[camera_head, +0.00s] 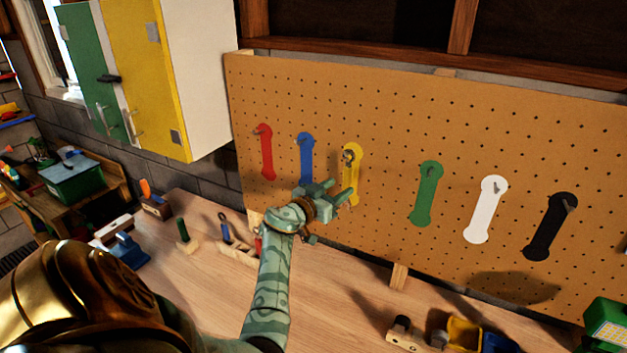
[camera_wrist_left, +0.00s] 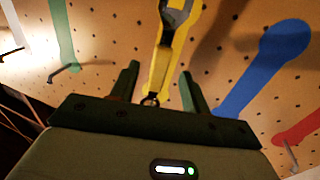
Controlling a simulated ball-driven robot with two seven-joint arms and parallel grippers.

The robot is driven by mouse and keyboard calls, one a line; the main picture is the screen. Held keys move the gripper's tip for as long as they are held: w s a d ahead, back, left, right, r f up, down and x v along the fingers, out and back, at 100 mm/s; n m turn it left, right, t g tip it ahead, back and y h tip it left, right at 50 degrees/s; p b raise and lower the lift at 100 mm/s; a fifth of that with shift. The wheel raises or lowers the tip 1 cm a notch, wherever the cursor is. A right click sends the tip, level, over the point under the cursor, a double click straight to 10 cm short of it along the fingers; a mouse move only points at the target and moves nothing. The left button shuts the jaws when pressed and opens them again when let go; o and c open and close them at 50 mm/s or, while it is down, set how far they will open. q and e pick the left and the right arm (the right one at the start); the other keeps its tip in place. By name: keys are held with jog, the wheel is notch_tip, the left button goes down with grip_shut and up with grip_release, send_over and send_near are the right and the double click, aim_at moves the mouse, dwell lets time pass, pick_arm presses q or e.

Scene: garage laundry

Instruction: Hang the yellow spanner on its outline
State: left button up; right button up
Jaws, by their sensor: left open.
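The yellow spanner (camera_head: 349,156) is against its yellow outline (camera_head: 356,148) on the pegboard, its ring end up at the peg. I cannot tell whether the ring is fully over the peg. The wrist view, which sees the board upside down, shows the spanner's grey jaw end (camera_wrist_left: 175,14) over the outline and its small ring (camera_wrist_left: 151,100) near my fingers. My left gripper (camera_head: 342,193) is open in front of the outline's lower part, hiding some of it. Its two fingers (camera_wrist_left: 158,86) stand apart on either side of the spanner's line. My right gripper is out of view.
Blue (camera_head: 305,150) and red (camera_head: 266,155) outlines lie to the left; green (camera_head: 428,195), white (camera_head: 485,212) and black (camera_head: 549,228) to the right, with pegs. The workbench (camera_head: 330,290) below holds small tools and blocks. Cabinets (camera_head: 150,75) stand at left.

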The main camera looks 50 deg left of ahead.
pick_arm(q)
jog(key=s, duration=1.4)
jog(key=shift+s+d, duration=0.15)
jog(key=shift+d, duration=0.2)
